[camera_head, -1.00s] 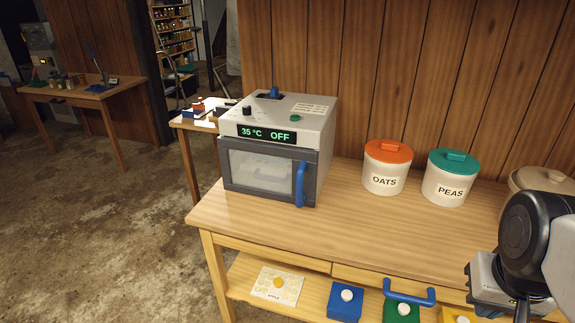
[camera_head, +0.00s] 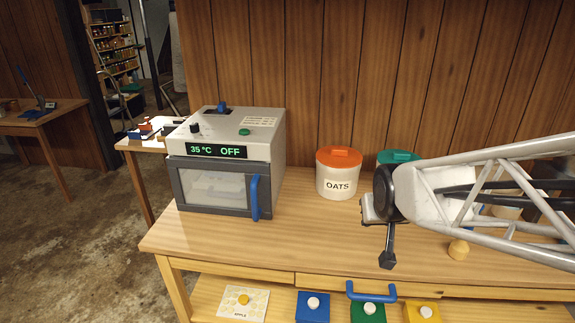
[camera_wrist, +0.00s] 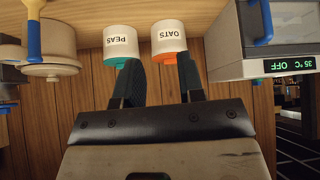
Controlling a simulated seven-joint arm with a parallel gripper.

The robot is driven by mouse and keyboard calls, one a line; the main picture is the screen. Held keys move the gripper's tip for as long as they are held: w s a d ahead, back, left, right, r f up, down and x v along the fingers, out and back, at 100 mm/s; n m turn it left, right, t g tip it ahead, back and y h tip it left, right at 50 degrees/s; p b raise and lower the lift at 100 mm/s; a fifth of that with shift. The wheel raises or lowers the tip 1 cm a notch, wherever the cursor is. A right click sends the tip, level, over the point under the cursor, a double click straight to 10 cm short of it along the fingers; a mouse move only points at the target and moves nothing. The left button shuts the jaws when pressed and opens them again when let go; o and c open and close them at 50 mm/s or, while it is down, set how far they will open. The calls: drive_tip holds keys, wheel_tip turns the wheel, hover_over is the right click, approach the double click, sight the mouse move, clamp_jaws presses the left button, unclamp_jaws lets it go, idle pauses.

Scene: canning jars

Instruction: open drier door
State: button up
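The drier (camera_head: 222,165) is a grey and white box on the wooden table, with a display reading 35 °C OFF. Its windowed door (camera_head: 212,188) is shut, and the blue vertical handle (camera_head: 254,198) is on the door's right side. In the wrist view, which is upside down, the drier (camera_wrist: 228,45) and its blue handle (camera_wrist: 265,22) are at the upper right. My gripper (camera_head: 386,258) is above the table, to the right of the drier and clear of the handle. In the wrist view its two dark fingers (camera_wrist: 161,60) are apart with nothing between them.
The OATS jar (camera_head: 338,178) with an orange lid stands between the drier and my gripper. The PEAS jar with a green lid (camera_head: 398,157) is partly hidden behind my arm. A small wooden knob (camera_head: 458,249) shows below my arm. The table in front of the OATS jar is clear.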

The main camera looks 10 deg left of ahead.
drive_tip(key=w+a+f+n+t+y, duration=0.1)
drive_tip(key=w+a+f+t, duration=0.15)
drive_tip(key=w+a, duration=0.55)
drive_tip(key=n+t+y, duration=0.3)
drive_tip(key=t+y, duration=0.1)
drive_tip(key=y, duration=0.1)
approach(256, 199)
drive_tip(key=w+d+r, duration=0.3)
drive_tip(key=w+d, duration=0.1)
drive_tip(key=d, duration=0.2)
drive_tip(key=a+f+y, duration=0.1)
drive_tip(key=a, duration=0.1)
drive_tip(key=a+f+y, duration=0.1)
drive_tip(key=a+f, duration=0.1)
drive_tip(key=a, duration=0.1)
drive_tip(key=a+f+n+t+y, duration=0.1)
drive_tip(key=a+f, duration=0.1)
drive_tip(key=shift+w+a, duration=0.3)
drive_tip(key=shift+a, duration=0.1)
drive_tip(key=shift+w, duration=0.15)
drive_tip(key=shift+x, duration=3.75)
clamp_jaws()
